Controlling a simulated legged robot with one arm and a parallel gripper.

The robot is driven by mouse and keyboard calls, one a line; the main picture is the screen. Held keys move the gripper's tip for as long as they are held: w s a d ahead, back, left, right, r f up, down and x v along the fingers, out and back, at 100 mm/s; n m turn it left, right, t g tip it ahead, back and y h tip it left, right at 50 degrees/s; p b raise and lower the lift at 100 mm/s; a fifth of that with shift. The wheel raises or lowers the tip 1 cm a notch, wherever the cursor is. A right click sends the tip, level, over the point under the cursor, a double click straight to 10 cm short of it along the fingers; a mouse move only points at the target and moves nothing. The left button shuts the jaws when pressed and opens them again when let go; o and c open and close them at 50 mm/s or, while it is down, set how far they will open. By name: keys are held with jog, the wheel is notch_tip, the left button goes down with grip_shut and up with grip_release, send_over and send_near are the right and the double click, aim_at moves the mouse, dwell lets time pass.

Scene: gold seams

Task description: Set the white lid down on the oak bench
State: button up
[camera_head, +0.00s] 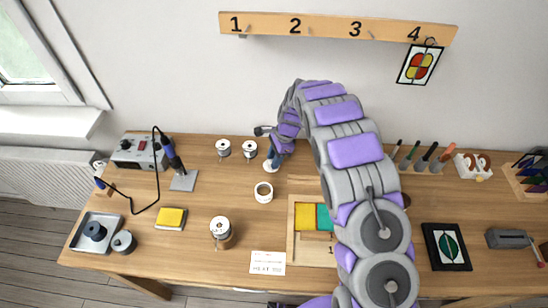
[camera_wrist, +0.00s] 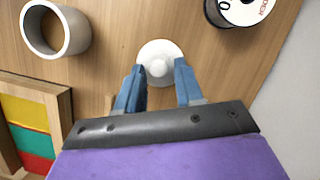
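The white lid (camera_wrist: 160,49) is a round disc with a small knob at its middle. In the wrist view it appears to lie flat on the oak bench (camera_wrist: 110,22), knob towards me. It also shows in the head view (camera_head: 271,168), below my gripper tip. My gripper (camera_wrist: 160,70) has its blue fingers apart, one on each side of the knob, with a gap visible at least on the right. The fingertips overlap the lid's near edge in the picture; contact is hard to tell. In the head view my gripper (camera_head: 271,161) is close over the bench (camera_head: 180,245).
An open white ring-shaped jar (camera_head: 263,192) stands just in front of the lid. Spools (camera_head: 250,150) stand to its left. A wooden tray with coloured panes (camera_head: 291,230) lies in front.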

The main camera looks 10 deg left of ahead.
jog(key=shift+o, duration=0.5)
jog(key=shift+r, duration=0.1)
jog(key=p+v, duration=0.3)
jog(key=v, duration=0.9)
jog(key=s+d+r+n+h, duration=0.1)
jog(key=s+d+r+n, duration=0.2)
jog(key=s+d+r, duration=0.5)
jog(key=s+d+r+n, duration=0.2)
jog(key=s+d+r, duration=0.1)
jog(key=s, duration=0.5)
jog(key=s+d+r+n+h, duration=0.1)
jog(key=s+d+r+n, duration=0.15)
jog(key=s, duration=0.45)
jog(key=s+d+r+n, duration=0.15)
jog(key=s+r, duration=0.25)
jog(key=s, duration=0.4)
jog(key=s+d+f+n, duration=0.1)
jog(key=s+d+n, duration=0.1)
jog(key=s, duration=0.5)
jog(key=s+d+n+h, duration=0.1)
jog(key=s, duration=0.6)
jog(key=shift+d+f+n, duration=0.35)
jog(key=shift+f+n, duration=0.05)
jog(key=shift+c, duration=0.2)
